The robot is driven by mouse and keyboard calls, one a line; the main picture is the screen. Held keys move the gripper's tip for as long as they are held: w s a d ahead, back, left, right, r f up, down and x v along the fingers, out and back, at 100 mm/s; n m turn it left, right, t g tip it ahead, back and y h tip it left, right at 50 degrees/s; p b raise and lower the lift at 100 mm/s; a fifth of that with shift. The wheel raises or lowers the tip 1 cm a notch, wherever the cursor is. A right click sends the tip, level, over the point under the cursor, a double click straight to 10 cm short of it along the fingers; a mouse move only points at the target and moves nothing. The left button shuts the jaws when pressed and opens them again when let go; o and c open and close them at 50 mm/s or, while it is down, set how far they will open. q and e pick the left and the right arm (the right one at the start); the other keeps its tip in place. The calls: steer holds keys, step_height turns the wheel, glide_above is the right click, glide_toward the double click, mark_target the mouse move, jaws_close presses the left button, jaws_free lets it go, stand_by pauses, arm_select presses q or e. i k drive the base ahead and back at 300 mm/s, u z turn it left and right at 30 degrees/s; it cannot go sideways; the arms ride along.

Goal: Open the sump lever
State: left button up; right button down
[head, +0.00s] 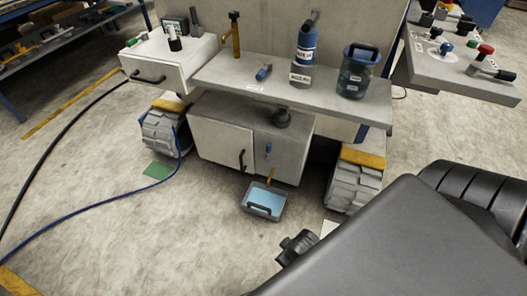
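No lever that I can read as the sump lever is labelled in view. A small blue handle (268,148) sits on the front of the low grey cabinet, right of its door. Below it a small orange spout or lever (271,174) sticks out above a grey tray (282,205) with blue inside, which stands on the floor. My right arm fills the lower right. A dark part at its end, seemingly my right gripper (297,246), shows near the floor right of the tray, apart from the cabinet; its fingers are unclear. My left gripper is not in view.
The shelf (225,75) above the cabinet overhangs it and holds a blue-topped bottle (305,45), a blue-lidded jar (357,72) and an orange lever (235,38). Grey tracks (355,187) flank the cabinet. A blue hose (75,212) crosses the left floor, otherwise mostly clear.

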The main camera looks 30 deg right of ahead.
mark_target(268, 157)
steer(key=u, duration=1.05)
steer(key=i, duration=1.15)
steer(key=z, duration=1.65)
